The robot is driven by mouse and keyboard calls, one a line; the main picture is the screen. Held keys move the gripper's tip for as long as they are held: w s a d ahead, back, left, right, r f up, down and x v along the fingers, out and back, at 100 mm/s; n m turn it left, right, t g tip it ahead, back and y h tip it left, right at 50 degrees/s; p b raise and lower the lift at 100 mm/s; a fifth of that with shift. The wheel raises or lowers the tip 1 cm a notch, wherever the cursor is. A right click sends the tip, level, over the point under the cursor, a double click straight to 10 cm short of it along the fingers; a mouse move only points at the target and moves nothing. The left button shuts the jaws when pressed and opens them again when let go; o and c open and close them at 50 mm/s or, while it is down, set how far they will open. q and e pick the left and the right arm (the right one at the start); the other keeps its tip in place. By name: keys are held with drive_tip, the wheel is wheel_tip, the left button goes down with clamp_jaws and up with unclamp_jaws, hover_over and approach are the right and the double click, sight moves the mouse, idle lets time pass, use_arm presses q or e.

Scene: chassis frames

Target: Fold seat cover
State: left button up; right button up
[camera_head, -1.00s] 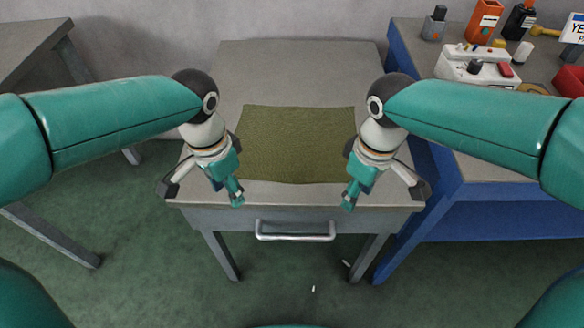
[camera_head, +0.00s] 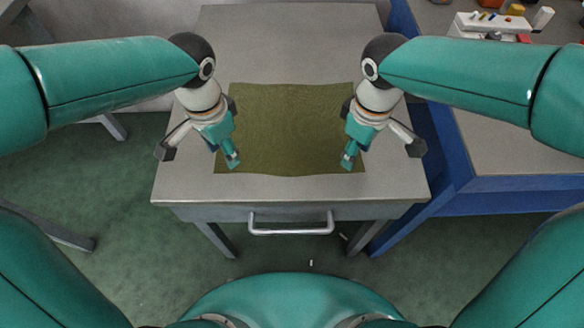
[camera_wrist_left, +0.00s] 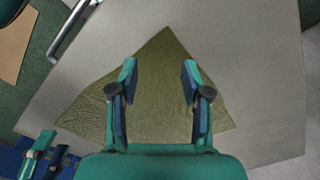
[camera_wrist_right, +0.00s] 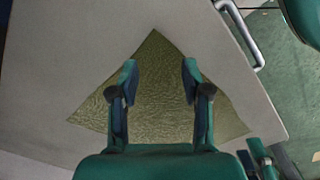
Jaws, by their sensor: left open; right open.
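The olive-green seat cover (camera_head: 290,125) lies flat and unfolded on the grey table (camera_head: 290,190). My left gripper (camera_head: 231,160) is open and empty over the cover's near left corner. In the left wrist view that corner of the cover (camera_wrist_left: 160,75) points up between the fingers of the left gripper (camera_wrist_left: 158,75). My right gripper (camera_head: 348,160) is open and empty over the near right corner. In the right wrist view the cover (camera_wrist_right: 155,85) shows between the fingers of the right gripper (camera_wrist_right: 157,75). I cannot tell whether the fingertips touch the cloth.
The table has a drawer handle (camera_head: 290,228) at its front. A blue-sided bench (camera_head: 520,150) stands close on the right, with a white tray (camera_head: 490,25) and small items at its back. The table top behind the cover is clear.

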sight(226, 167)
use_arm(q)
drive_tip(key=shift+s+f, duration=0.1)
drive_tip(key=shift+f, duration=1.4)
use_arm(e)
drive_tip(key=shift+f, duration=1.5)
use_arm(q)
drive_tip(key=shift+f, duration=0.1)
use_arm(e)
drive_tip(key=shift+a+f, duration=0.1)
use_arm(q)
drive_tip(key=shift+f+b, duration=0.2)
drive_tip(key=shift+b, duration=0.1)
use_arm(e)
drive_tip(key=shift+f, duration=0.2)
use_arm(q)
drive_tip(key=shift+r, duration=0.15)
drive_tip(key=shift+c, duration=0.7)
use_arm(e)
drive_tip(key=shift+r, duration=0.15)
drive_tip(key=shift+c, duration=0.7)
use_arm(q)
drive_tip(key=c, duration=0.5)
use_arm(e)
drive_tip(key=shift+s, duration=0.1)
drive_tip(key=c, duration=0.5)
use_arm(q)
drive_tip(key=shift+a, duration=0.1)
clamp_jaws()
use_arm(e)
clamp_jaws()
